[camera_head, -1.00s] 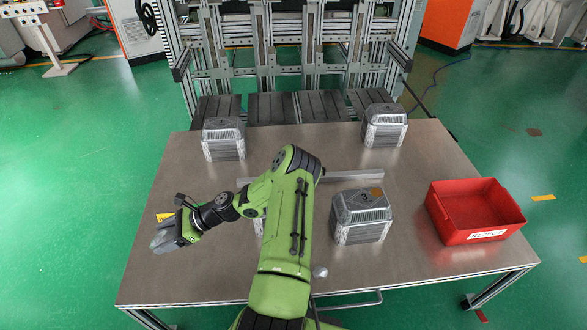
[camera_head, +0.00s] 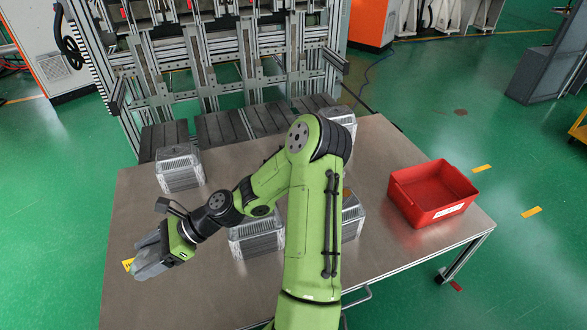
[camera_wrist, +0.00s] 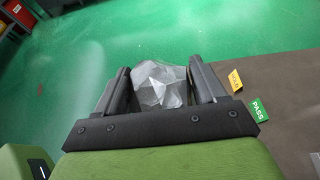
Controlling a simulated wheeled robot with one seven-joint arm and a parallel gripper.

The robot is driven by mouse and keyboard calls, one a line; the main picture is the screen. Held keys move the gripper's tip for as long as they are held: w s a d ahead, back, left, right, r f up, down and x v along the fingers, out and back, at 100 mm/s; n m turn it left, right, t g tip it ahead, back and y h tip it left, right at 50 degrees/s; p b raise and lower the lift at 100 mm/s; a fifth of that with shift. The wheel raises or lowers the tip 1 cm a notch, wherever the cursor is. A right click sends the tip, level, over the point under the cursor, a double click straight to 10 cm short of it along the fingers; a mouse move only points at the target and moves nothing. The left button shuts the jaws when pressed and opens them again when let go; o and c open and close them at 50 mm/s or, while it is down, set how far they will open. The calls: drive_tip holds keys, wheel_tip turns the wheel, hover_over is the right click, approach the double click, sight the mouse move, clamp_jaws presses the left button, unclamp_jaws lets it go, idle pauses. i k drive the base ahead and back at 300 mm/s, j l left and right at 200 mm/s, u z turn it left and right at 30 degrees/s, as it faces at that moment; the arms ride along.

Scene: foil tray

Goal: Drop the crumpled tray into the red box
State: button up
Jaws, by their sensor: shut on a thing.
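The crumpled tray (camera_wrist: 160,85) is a small, faceted grey foil lump between the two dark fingers of my gripper (camera_wrist: 162,92) in the wrist view. My gripper (camera_head: 150,256) is shut on it, and in the head view it is held at the left edge of the table. The tray is hard to tell from the fingers in the head view. The red box (camera_head: 408,203) is open and stands at the table's right side, far from my gripper. Its visible inside looks empty.
Stacks of foil trays stand on the metal table (camera_head: 135,215): one at back left (camera_head: 180,170), one in the middle (camera_head: 257,238), others at back right (camera_head: 340,122) and partly behind my arm (camera_head: 352,217). A metal frame (camera_head: 215,65) rises behind the table. PASS (camera_wrist: 258,110) and WHOLE (camera_wrist: 235,79) labels lie at left.

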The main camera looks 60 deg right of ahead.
sight(417, 202)
drive_tip(key=z, duration=3.3)
